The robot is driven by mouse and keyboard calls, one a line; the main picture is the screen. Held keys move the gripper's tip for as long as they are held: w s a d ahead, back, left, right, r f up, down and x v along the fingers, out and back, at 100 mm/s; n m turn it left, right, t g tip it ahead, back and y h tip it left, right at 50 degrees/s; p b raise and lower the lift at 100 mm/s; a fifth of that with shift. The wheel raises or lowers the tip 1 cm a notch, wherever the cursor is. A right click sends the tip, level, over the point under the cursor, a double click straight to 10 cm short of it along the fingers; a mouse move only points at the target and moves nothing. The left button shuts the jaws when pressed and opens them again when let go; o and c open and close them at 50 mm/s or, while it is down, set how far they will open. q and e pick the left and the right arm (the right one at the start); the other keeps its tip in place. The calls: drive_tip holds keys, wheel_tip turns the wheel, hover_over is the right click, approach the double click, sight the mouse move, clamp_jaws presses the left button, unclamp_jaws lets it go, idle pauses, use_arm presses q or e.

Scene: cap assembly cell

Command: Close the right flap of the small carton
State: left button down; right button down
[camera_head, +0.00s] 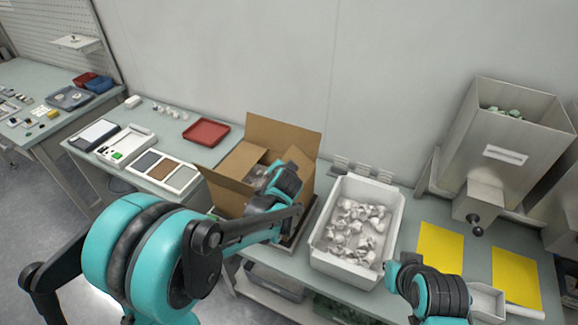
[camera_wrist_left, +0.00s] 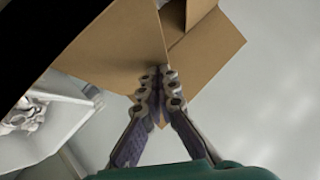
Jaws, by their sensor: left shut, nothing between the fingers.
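The small brown carton (camera_head: 230,196) stands on the bench, its back flap (camera_head: 284,138) upright and its left flap (camera_head: 226,184) leaning outward. The right flap (camera_head: 298,160) appears raised and tilted beside my left wrist, which partly hides it. My left gripper is shut and empty; its fingertips (camera_wrist_left: 160,82) show in the left wrist view right against or just in front of brown cardboard panels (camera_wrist_left: 206,50). I cannot tell whether they touch. In the head view its fingers are hidden by the wrist. My right arm shows at the lower right, but its fingers do not.
A white bin (camera_head: 318,258) of pale parts stands just right of the carton. Yellow sheets (camera_head: 440,247), a scoop (camera_head: 487,301) and a metal hopper (camera_head: 500,145) are farther right. A red tray (camera_head: 206,132) and shallow trays (camera_head: 165,171) lie to the left.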

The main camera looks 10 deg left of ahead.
use_arm(q)
drive_tip(key=shift+w+a+f+n+g+h, duration=0.2)
drive_tip(key=shift+a+f+n+g+h, duration=0.1)
drive_tip(key=shift+a+f+h, duration=0.2)
drive_tip(key=shift+w+a+f+b, duration=0.1)
drive_tip(key=shift+a+f+b, duration=0.25)
drive_tip(key=shift+f, duration=0.05)
